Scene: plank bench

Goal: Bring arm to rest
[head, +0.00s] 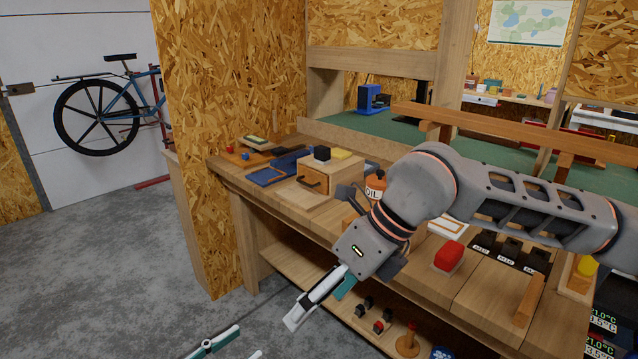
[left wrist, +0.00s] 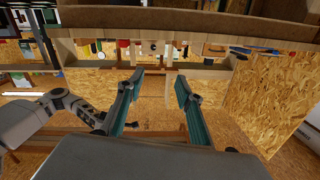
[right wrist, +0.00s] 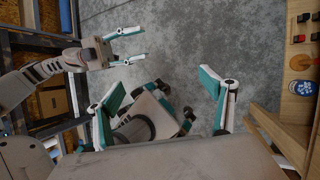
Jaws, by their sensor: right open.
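In the head view my right arm comes in from the right, over the plank bench (head: 480,285). Its gripper (head: 316,309) points down and left at the bench's front edge. In the right wrist view the right gripper (right wrist: 170,82) has its fingers wide apart with nothing between them. My left gripper (head: 248,341) shows only by its fingertips at the bottom of the head view, over the floor. The left wrist view shows the left gripper (left wrist: 160,76) with its fingers apart and empty. It also shows at the upper left of the right wrist view (right wrist: 142,44).
On the bench stand a wooden drawer box (head: 328,177), an oil bottle (head: 375,188), a red block-like item (head: 449,256) and a row of dark bins (head: 508,252). The lower shelf (head: 290,262) holds several small items. The concrete floor (head: 110,260) at left is clear.

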